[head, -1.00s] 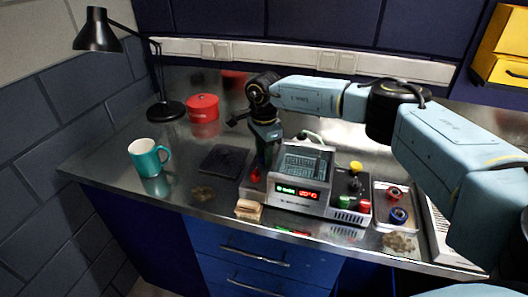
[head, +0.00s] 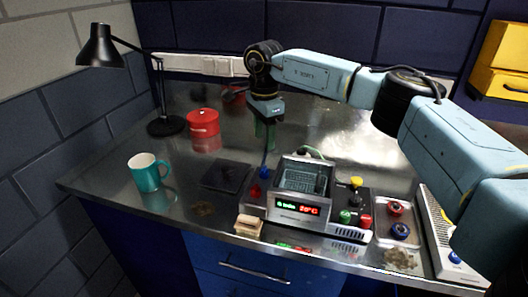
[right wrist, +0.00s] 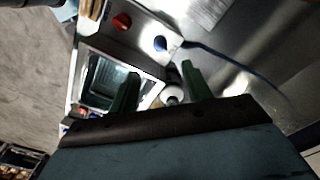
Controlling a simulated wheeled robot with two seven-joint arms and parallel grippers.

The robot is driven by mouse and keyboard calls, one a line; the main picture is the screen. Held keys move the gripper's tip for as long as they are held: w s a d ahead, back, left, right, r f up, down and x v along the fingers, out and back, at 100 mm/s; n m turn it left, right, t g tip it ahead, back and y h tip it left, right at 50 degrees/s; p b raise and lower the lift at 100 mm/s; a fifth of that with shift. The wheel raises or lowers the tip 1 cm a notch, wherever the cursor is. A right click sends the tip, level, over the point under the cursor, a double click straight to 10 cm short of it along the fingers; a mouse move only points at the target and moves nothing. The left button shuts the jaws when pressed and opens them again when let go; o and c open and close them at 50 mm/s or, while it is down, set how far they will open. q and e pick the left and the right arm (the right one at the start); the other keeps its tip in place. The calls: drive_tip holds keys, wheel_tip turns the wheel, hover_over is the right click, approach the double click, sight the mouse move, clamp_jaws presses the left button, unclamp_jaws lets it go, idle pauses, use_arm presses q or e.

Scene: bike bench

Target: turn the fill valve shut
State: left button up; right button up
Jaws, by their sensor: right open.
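A grey tank unit (head: 297,211) with a lit green and red display and an open basin (head: 303,178) stands on the steel bench. On its left side are a red knob (head: 256,190) and, behind it, a blue knob (head: 264,172). In the right wrist view the red knob (right wrist: 121,22) and blue knob (right wrist: 160,43) lie beyond the fingers, with a blue hose by the blue one. No label shows which is the fill valve. My right gripper (head: 265,145) is open and empty, pointing down above and behind the knobs, apart from them. My left gripper is out of view.
Right of the tank are a control box with a yellow knob (head: 356,182) and a tray (head: 410,236) with red and blue round parts. A tan block (head: 248,225), dark pad (head: 226,175), teal mug (head: 147,174), red tin (head: 203,123) and black lamp (head: 166,125) stand left. Bare steel lies between.

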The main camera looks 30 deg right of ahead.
drive_tip(key=shift+r, duration=1.25)
